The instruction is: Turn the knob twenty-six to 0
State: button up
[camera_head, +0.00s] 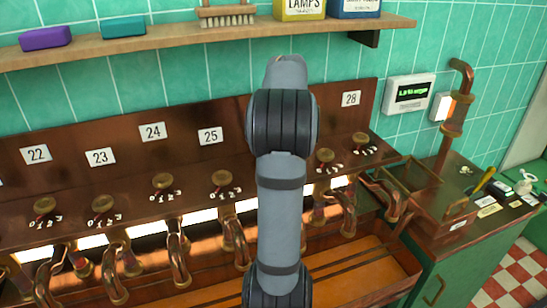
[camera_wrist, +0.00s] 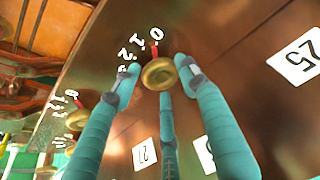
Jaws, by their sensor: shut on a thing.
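In the wrist view, a round brass knob (camera_wrist: 158,76) sits on the copper panel between the number plates 25 and 27. Its red pointer lines up with the white 0 of its scale; 1 and 2 lie to the left. My gripper (camera_wrist: 160,77) has its teal fingers around the knob and is shut on it. A plate (camera_wrist: 205,155) beside the knob is partly covered by a finger and I cannot read its number. In the head view my arm hides this knob, its plate and my gripper.
Plate 25 (camera_wrist: 299,57) and plate 27 (camera_wrist: 144,154) lie nearby in the wrist view, with a neighbouring knob (camera_wrist: 77,116) at left. The head view shows similar knobs along the panel, copper pipes below, and a shelf (camera_head: 160,42) above with a brush (camera_head: 227,15).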

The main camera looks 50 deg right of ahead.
jog(key=shift+w+a+m, duration=0.15)
jog(key=shift+m, duration=0.45)
jog(key=shift+r+b, duration=0.1)
jog(key=shift+b, duration=0.2)
jog(key=o, duration=1.1)
jog(key=shift+r, duration=0.15)
jog(key=v, duration=1.1)
jog(key=shift+a+r, duration=0.3)
jog(key=x, duration=1.2)
jog(key=shift+s+d+f, duration=0.1)
jog(key=shift+s+d, duration=0.1)
jog(key=shift+d, duration=0.05)
